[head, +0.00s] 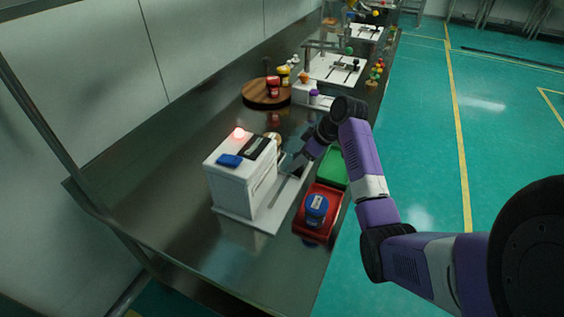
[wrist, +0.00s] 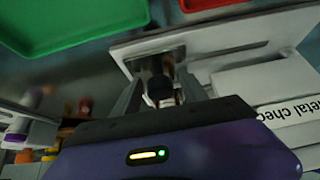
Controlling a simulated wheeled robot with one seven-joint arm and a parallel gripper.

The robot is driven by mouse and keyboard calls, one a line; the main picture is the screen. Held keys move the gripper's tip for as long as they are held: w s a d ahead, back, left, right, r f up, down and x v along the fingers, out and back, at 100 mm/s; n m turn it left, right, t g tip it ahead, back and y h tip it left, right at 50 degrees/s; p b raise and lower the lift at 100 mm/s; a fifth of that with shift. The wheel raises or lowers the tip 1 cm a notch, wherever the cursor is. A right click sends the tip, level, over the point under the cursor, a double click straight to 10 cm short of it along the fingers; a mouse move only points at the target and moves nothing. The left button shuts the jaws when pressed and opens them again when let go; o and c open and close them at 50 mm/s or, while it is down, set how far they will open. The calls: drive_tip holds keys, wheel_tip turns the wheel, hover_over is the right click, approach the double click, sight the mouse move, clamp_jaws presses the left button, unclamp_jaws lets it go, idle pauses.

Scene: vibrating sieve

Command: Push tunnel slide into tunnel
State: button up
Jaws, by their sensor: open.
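The tunnel is a white box-shaped machine (head: 240,180) near the table's front, with a red glowing light and a blue part on top. Its side lettering, "metal chec", shows at the right in the wrist view (wrist: 290,112). A white base plate with a slot (head: 262,218) runs beside it. My gripper (head: 287,166) is low over this plate, just right of the machine. In the wrist view my gripper (wrist: 160,82) is open, its fingers on either side of a dark round knob (wrist: 159,89), apparently the slide's handle. Contact cannot be told; the slide is mostly hidden.
A red tray (head: 304,231) holding a blue-lidded jar (head: 316,206) stands right of the plate. A green tray (head: 334,168) is behind it. A round wooden board (head: 262,101) with jars and another white station (head: 338,68) are farther back. Bare metal table lies left of the machine.

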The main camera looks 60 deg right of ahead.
drive_tip(key=shift+a, duration=0.15)
drive_tip(key=shift+s+a+p, duration=0.15)
drive_tip(key=shift+a+p, duration=1)
drive_tip(key=shift+a, duration=0.55)
drive_tip(key=shift+s+a+p, duration=0.1)
drive_tip(key=shift+a+p, duration=1.05)
drive_tip(key=shift+a, duration=0.55)
drive_tip(key=shift+s+a+p, duration=0.15)
drive_tip(key=shift+a+p, duration=0.7)
drive_tip(key=shift+a, duration=0.8)
drive_tip(key=shift+s+a+p, duration=0.15)
drive_tip(key=shift+a+p, duration=0.65)
drive_tip(key=shift+a, duration=0.85)
drive_tip(key=o, duration=1.1)
